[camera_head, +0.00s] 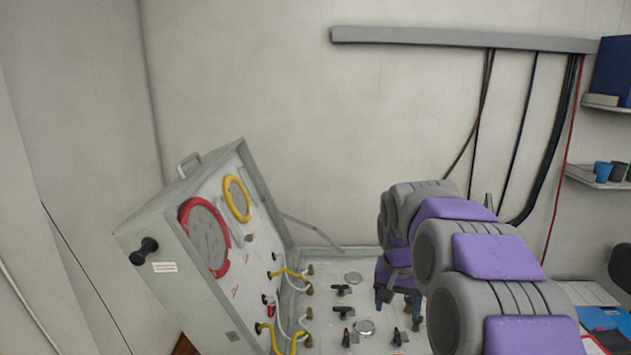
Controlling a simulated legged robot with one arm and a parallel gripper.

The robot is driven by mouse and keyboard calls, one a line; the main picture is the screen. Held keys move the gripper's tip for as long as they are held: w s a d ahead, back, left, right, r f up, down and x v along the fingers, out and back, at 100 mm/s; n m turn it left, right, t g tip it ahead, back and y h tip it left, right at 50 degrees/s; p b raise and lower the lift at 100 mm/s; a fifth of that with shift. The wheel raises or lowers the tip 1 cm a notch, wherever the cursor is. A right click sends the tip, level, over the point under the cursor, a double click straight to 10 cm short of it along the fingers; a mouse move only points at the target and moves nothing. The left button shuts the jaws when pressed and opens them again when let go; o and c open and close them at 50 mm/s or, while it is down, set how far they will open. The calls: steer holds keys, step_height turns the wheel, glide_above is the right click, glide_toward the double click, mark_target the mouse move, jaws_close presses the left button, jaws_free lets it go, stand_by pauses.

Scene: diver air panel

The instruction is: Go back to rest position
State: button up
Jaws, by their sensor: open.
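My gripper (398,302) points down over the right part of the diver air panel's flat base (322,318). It is open, with its fingers partly hidden by my grey and purple arm, and I see nothing between them. I cannot tell whether the fingertips touch the base. The panel's raised lid (187,285) stands tilted at the left. It carries a red-ringed gauge (204,238) and a yellow-ringed gauge (236,199). Black valve handles (342,290) and yellow hoses (291,274) show on the base and lid. My arm hides the base's right side.
Cables (520,150) hang on the back wall from a grey duct (460,40). Shelves (600,180) with cups (602,171) are at the right. Papers and a blue folder (598,318) lie at the lower right.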

steer(key=s+a+f+n+g+b, duration=0.1)
steer(key=s+f, duration=0.2)
steer(key=s, duration=1)
steer(key=s+a+f+n+g+b, duration=0.1)
steer(key=s+f, duration=0.2)
steer(key=s, duration=1)
steer(key=s+a+f+n+g+y+b, duration=0.1)
steer(key=s+f+n, duration=0.1)
steer(key=s, duration=1.1)
steer(key=shift+a+f, duration=0.35)
steer(key=shift+f, duration=0.35)
